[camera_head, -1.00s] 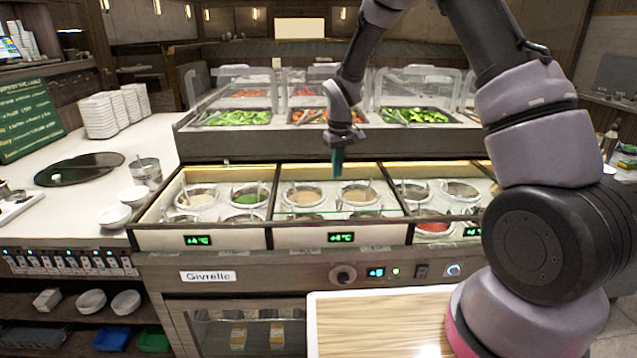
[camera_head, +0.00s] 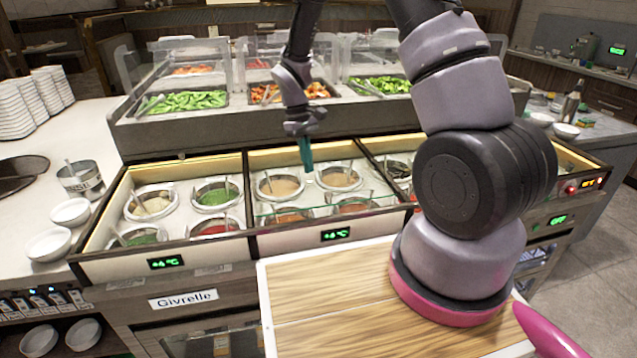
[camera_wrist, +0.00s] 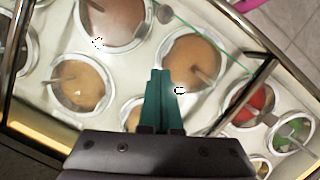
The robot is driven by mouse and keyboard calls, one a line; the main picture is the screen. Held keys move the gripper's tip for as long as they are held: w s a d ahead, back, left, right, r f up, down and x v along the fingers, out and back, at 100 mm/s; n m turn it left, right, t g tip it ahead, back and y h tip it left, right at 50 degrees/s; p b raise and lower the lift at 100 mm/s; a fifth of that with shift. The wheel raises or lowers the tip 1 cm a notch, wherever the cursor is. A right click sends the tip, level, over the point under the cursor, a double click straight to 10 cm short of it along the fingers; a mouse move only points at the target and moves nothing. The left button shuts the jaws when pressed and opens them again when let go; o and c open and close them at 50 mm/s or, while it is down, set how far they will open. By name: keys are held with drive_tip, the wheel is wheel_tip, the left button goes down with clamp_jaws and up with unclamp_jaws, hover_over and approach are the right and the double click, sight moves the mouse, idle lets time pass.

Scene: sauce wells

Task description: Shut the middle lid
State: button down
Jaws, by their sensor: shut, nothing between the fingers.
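The middle lid (camera_head: 325,209) is a clear pane in the middle section of the sauce counter. Its greenish edge crosses that section from side to side, in front of the two back pots. The edge also shows as a thin diagonal line in the wrist view (camera_wrist: 195,32). My gripper (camera_head: 307,168) has teal fingers, shut and empty, pointing down over the middle section between the two back pots. In the wrist view the fingers (camera_wrist: 157,78) are together near a pot of orange-brown sauce (camera_wrist: 190,62). I cannot tell whether they touch anything.
The left section (camera_head: 178,205) holds several sauce pots with no pane edge clearly visible. Behind stands a raised salad bar (camera_head: 250,125) with clear guards. A wooden board (camera_head: 330,310) lies in front. My arm hides much of the right section. White bowls (camera_head: 70,212) sit at left.

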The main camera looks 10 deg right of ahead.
sight(326, 195)
drive_tip(key=x, duration=0.4)
drive_tip(key=s, duration=0.1)
drive_tip(key=s+d, duration=0.1)
drive_tip(key=s, duration=0.1)
drive_tip(key=shift+d+f, duration=0.2)
drive_tip(key=shift+d, duration=0.1)
drive_tip(key=shift+s+d, duration=0.25)
drive_tip(key=shift+s, duration=0.15)
drive_tip(key=shift+s, duration=2.65)
